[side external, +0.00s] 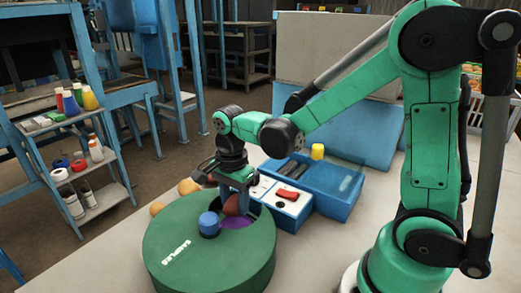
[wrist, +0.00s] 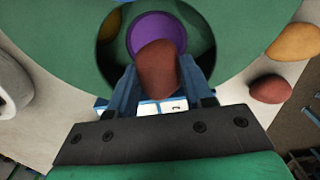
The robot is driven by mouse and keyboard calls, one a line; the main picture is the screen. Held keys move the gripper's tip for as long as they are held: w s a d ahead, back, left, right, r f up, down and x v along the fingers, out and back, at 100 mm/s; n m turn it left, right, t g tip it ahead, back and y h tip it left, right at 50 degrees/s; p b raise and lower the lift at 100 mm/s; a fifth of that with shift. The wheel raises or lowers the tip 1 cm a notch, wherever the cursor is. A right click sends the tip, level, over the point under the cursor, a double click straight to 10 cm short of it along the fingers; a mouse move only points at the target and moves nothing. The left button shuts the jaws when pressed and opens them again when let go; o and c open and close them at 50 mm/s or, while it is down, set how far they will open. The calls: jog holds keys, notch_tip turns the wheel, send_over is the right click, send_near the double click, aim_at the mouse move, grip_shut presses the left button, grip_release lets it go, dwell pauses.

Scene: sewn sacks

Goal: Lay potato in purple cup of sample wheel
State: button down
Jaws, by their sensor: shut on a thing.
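My gripper (side external: 237,197) is shut on a reddish-brown potato (wrist: 158,68), which sits between its blue fingers. The potato also shows in the side view (side external: 231,206), partly hidden by a finger. The sample wheel (side external: 190,262) is a green drum with a blue knob (side external: 209,222) on top. The purple cup (wrist: 157,30) shows in the wheel's round opening. In the wrist view the potato overlaps the cup's near edge. In the side view the purple cup (side external: 236,222) is just below the potato. I cannot tell whether they touch.
An orange lump (wrist: 293,42) and a reddish one (wrist: 270,88) lie on the table beside the wheel. A white-topped box with a red switch (side external: 287,195) and a blue tray (side external: 330,180) with a yellow piece (side external: 318,151) stand behind the wheel.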

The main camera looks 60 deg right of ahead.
aim_at(236, 215)
jog(key=shift+f, duration=2.05)
jog(key=shift+c, duration=1.7)
grip_release()
jog(key=shift+f, duration=0.15)
